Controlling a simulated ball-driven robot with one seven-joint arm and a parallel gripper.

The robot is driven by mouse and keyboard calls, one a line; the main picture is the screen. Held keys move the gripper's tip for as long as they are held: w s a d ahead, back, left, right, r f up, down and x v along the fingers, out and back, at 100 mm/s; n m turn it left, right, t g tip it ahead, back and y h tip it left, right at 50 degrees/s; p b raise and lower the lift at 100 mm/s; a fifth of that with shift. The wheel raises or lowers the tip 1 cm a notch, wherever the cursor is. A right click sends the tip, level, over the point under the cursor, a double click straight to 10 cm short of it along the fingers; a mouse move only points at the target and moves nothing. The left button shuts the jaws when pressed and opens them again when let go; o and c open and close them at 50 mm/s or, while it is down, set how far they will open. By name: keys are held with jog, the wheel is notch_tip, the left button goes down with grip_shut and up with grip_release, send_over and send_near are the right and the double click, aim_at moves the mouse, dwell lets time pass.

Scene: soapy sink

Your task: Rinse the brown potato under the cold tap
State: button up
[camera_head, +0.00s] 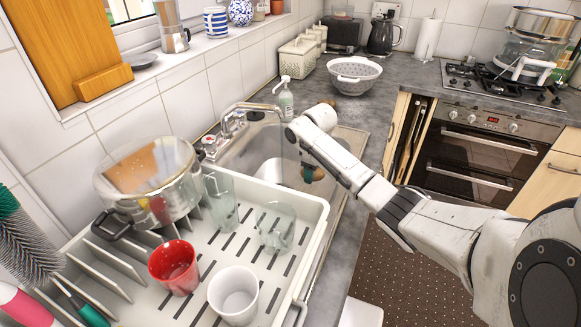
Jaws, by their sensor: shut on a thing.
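The brown potato (318,174) is at the end of my gripper (309,174), over the right part of the sink (238,158). My gripper is shut on it, with a teal fingertip against its left side. Much of the potato and of the jaws is hidden by my wrist. The chrome tap (240,114) stands at the back of the sink, with its spout reaching right. The potato is below and to the right of the spout end. A faint thin line hangs below the spout; I cannot tell surely whether it is running water.
A pale rounded item (271,171) lies in the sink. The white drying rack (308,208) in front holds a glass pot (178,207), glasses, a red cup (174,266) and a white cup (234,294). A soap bottle (286,103) and colander (354,74) stand behind.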

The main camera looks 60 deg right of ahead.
aim_at(319, 172)
jog(key=s+r+p, duration=0.1)
jog(key=p, duration=0.1)
jog(key=s+r+p, duration=0.1)
jog(key=p, duration=0.1)
jog(key=shift+s+a+r, duration=0.15)
jog(key=shift+s+r, duration=0.05)
jog(key=shift+r, duration=0.05)
jog(key=s+p, duration=0.1)
jog(key=s+r+p, duration=0.1)
jog(key=p, duration=0.1)
jog(key=shift+a+r, duration=0.15)
jog(key=shift+r, duration=0.1)
jog(key=shift+s+p, duration=0.3)
jog(key=shift+p, duration=0.2)
